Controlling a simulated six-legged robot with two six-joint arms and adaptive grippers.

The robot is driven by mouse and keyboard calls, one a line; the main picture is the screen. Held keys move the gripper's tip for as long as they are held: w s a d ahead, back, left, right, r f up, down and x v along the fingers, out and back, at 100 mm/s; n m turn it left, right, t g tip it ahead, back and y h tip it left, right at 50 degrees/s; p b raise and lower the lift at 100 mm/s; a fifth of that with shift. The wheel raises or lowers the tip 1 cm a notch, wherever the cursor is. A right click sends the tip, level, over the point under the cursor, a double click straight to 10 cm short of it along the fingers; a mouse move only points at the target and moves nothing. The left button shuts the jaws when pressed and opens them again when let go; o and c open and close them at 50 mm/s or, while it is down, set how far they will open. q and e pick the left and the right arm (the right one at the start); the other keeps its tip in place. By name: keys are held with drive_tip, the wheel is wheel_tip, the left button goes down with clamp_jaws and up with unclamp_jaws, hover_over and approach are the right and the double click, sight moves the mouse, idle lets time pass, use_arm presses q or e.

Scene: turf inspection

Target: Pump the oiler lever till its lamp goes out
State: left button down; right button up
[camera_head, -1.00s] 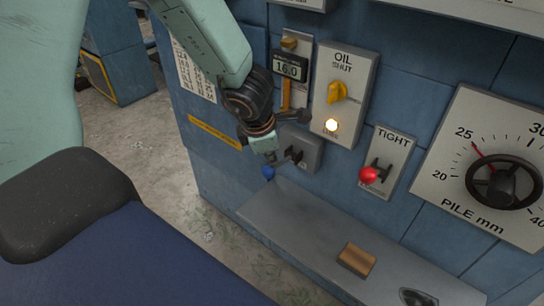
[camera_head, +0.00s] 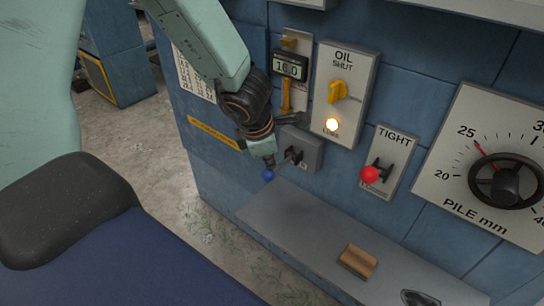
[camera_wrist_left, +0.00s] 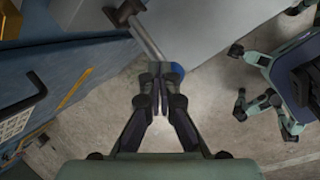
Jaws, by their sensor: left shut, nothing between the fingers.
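The oiler lever (camera_head: 293,157) sticks out of a grey box (camera_head: 305,149) on the blue panel and ends in a blue ball (camera_head: 268,175). The lamp (camera_head: 332,125) on the OIL plate (camera_head: 345,75) glows bright. My left gripper (camera_head: 269,161) is shut and empty, just above the blue ball. In the left wrist view, the closed fingers (camera_wrist_left: 158,76) lie over the end of the lever rod (camera_wrist_left: 148,40), partly covering the blue ball (camera_wrist_left: 177,70). I cannot tell whether they touch. My right gripper is not in view.
A red-balled lever (camera_head: 370,174) under TIGHT and the PILE handwheel (camera_head: 505,182) are to the right. A grey ledge (camera_head: 300,225) below carries a brown block (camera_head: 357,261). A counter (camera_head: 290,66) reads about 16.0.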

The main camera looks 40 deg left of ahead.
use_arm(q)
drive_tip(key=shift+s+f+b, duration=0.3)
drive_tip(key=shift+f+b, duration=0.35)
drive_tip(key=shift+s+f+b, duration=0.3)
drive_tip(key=shift+f+b, duration=0.3)
drive_tip(key=shift+b, duration=0.05)
idle(1.4)
idle(0.5)
drive_tip(key=shift+w+r+p, duration=0.3)
drive_tip(key=shift+r+p, duration=0.35)
drive_tip(key=shift+p, duration=0.15)
drive_tip(key=shift+w+r+p, duration=0.25)
drive_tip(key=shift+r+p, duration=0.35)
drive_tip(key=shift+p, duration=0.2)
drive_tip(key=shift+w+r+p, duration=0.3)
drive_tip(key=shift+r+p, duration=0.35)
drive_tip(key=shift+p, duration=0.15)
drive_tip(key=shift+w+r+p, duration=0.4)
drive_tip(key=shift+r+p, duration=0.4)
drive_tip(key=shift+p, duration=0.25)
drive_tip(key=shift+w+r+p, duration=0.35)
drive_tip(key=shift+r+p, duration=0.4)
drive_tip(key=shift+p, duration=0.3)
wheel_tip(320, 180, up, 5)
drive_tip(key=p, duration=0.7)
hover_over(280, 164)
drive_tip(key=shift+f, duration=0.25)
